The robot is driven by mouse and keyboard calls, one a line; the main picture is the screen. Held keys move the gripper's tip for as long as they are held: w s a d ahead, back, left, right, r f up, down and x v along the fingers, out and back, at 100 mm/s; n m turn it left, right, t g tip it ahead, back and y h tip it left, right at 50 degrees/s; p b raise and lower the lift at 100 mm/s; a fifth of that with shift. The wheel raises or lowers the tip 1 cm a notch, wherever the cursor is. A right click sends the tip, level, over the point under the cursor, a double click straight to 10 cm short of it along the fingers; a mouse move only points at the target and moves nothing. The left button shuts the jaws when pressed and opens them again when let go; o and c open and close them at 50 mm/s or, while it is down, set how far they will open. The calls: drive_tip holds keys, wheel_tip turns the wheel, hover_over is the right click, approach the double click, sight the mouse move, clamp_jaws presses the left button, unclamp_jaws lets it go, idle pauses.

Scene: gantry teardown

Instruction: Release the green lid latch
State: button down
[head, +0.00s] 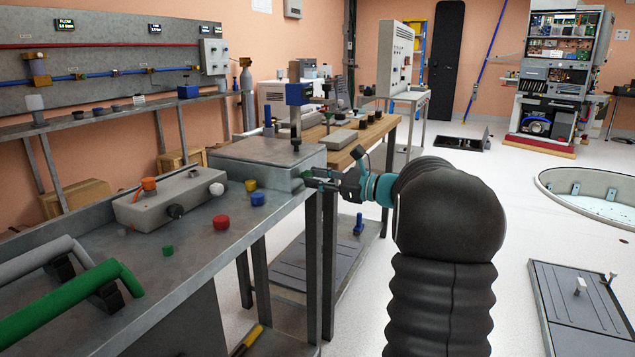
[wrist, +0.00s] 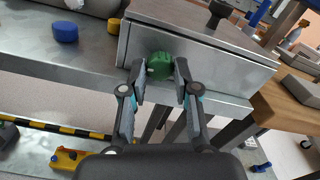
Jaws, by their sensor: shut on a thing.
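The green lid latch (wrist: 160,66) is a small round green knob on the front face of a grey metal box (wrist: 200,45). The box (head: 265,155) sits at the corner of the metal bench in the head view. My gripper (wrist: 160,80) has its two fingers on either side of the green latch, shut on it. In the head view my gripper (head: 312,180) reaches the box's right side from the right, and only a sliver of green shows there. The box's lid looks closed.
A grey control box (head: 170,198) and loose red (head: 221,222), blue (head: 258,199) and yellow caps lie on the bench. A green handle (head: 75,300) is at the bench's near left. A wooden table (head: 350,150) stands behind. The floor at right has an open round pit (head: 590,195).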

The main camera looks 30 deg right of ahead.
drive_tip(key=shift+n+b, duration=5.65)
drive_tip(key=shift+n, duration=2.95)
drive_tip(key=c, duration=0.9)
unclamp_jaws()
drive_tip(key=shift+o, duration=0.2)
